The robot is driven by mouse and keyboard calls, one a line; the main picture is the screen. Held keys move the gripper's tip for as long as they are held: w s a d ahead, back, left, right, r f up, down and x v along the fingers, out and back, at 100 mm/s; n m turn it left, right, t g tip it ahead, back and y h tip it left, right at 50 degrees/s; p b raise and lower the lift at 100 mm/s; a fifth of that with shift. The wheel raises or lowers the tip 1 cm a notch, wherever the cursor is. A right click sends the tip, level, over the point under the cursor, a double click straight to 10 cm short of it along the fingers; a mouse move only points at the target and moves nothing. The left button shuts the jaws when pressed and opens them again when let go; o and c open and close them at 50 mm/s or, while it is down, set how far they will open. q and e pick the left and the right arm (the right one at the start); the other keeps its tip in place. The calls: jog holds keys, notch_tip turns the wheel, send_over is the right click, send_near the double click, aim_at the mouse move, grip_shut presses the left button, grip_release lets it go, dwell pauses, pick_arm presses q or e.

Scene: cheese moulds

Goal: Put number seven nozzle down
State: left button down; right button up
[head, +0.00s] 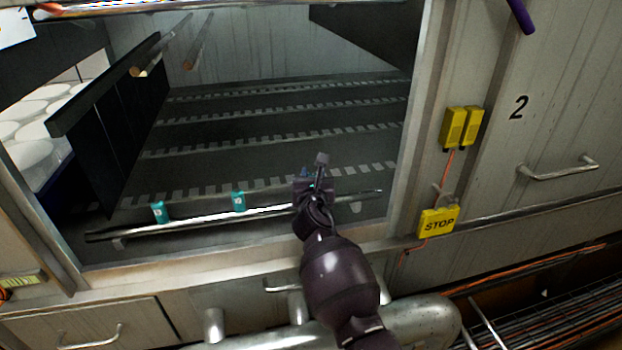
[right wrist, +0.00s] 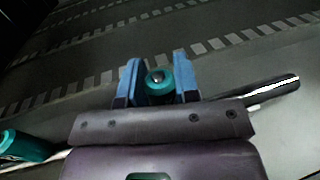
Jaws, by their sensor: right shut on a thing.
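My right gripper (head: 318,183) reaches into the opening, over the right part of the metal bar (head: 190,222). In the right wrist view its blue fingers (right wrist: 157,72) are shut on a teal nozzle (right wrist: 159,88), seen end-on with a dark hole. No number can be read on it. The bar (right wrist: 274,92) passes behind and below the gripper. I cannot tell whether the held nozzle touches it. Two other teal nozzles, a left one (head: 157,212) and a middle one (head: 239,201), sit on the bar. My left gripper is not in view.
The opening's frame (head: 432,120) stands close to the right of my arm. Yellow boxes (head: 460,127) and a STOP sign (head: 439,222) are on the wall. A dark slatted floor (head: 270,135) lies behind the bar. The bar's right end is free of nozzles.

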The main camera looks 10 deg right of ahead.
jog(key=shift+r, duration=0.2)
jog(key=shift+f, duration=0.6)
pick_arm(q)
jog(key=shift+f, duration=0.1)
pick_arm(e)
jog(key=shift+f, duration=0.15)
jog(key=o, duration=0.9)
jog(key=shift+r, duration=1)
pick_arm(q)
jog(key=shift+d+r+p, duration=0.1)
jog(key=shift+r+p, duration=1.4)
pick_arm(e)
jog(key=shift+f+v, duration=0.2)
jog(key=shift+v, duration=2.85)
jog(key=shift+f+v, duration=0.2)
jog(key=shift+v, duration=2.8)
